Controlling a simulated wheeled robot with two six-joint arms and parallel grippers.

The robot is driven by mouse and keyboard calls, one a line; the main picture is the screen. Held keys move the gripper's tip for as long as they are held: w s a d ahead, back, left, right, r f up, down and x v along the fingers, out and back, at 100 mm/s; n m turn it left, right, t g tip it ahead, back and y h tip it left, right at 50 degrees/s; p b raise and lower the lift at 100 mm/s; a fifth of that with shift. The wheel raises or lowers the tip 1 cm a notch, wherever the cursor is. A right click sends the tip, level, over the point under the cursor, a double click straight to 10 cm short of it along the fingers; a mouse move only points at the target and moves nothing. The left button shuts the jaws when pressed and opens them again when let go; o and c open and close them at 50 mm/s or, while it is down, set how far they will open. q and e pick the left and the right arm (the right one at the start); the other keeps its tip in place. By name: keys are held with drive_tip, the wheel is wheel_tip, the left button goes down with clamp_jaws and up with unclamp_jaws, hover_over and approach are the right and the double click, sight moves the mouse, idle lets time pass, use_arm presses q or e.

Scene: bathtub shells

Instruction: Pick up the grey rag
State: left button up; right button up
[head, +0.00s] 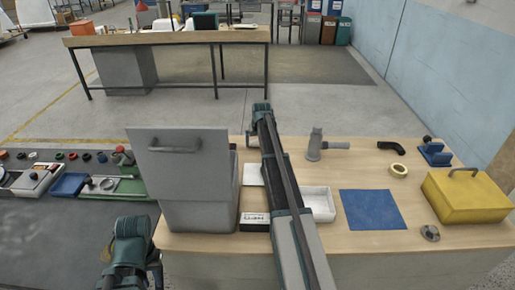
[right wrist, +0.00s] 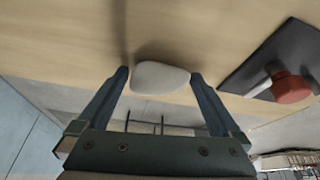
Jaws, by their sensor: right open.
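A pale grey, smooth, rounded thing (right wrist: 160,82) lies on the wooden surface in the right wrist view. It may be the grey rag; I cannot tell for sure. My right gripper (right wrist: 160,72) is open, with one fingertip on each side of it and narrow gaps between. I cannot make out this thing in the head view, where my right arm crosses the table. My left gripper (head: 108,278) is low at the left in the head view, partly cut off, and its jaws cannot be read.
On the table stand a grey bin (head: 203,200) with raised lid, a white tray (head: 319,203), a blue cloth (head: 372,209) and a yellow box (head: 468,198). A red knob (right wrist: 291,87) on a dark plate is beside the pale thing.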

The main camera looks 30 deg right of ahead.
sight(257, 139)
drive_tip(key=shift+r, duration=0.1)
drive_tip(key=shift+c, duration=0.4)
drive_tip(key=c, duration=1)
drive_tip(key=shift+c, duration=0.2)
drive_tip(key=shift+r+p, duration=0.6)
drive_tip(key=shift+p, duration=0.1)
wheel_tip(257, 139, up, 3)
drive_tip(key=p, duration=0.3)
drive_tip(key=shift+s+r, duration=0.1)
drive_tip(key=s, duration=0.2)
drive_tip(key=shift+s+d+f, duration=0.1)
drive_tip(key=shift+s+f, duration=0.2)
drive_tip(key=shift+s, duration=0.1)
drive_tip(key=s, duration=0.4)
drive_tip(key=s+d, duration=0.1)
drive_tip(key=s, duration=0.3)
drive_tip(key=s+d+r, duration=0.1)
drive_tip(key=s, duration=0.4)
drive_tip(key=shift+d+r+p, duration=0.1)
drive_tip(key=shift+d+p, duration=0.05)
drive_tip(key=shift+p, duration=0.2)
drive_tip(key=shift+w, duration=0.1)
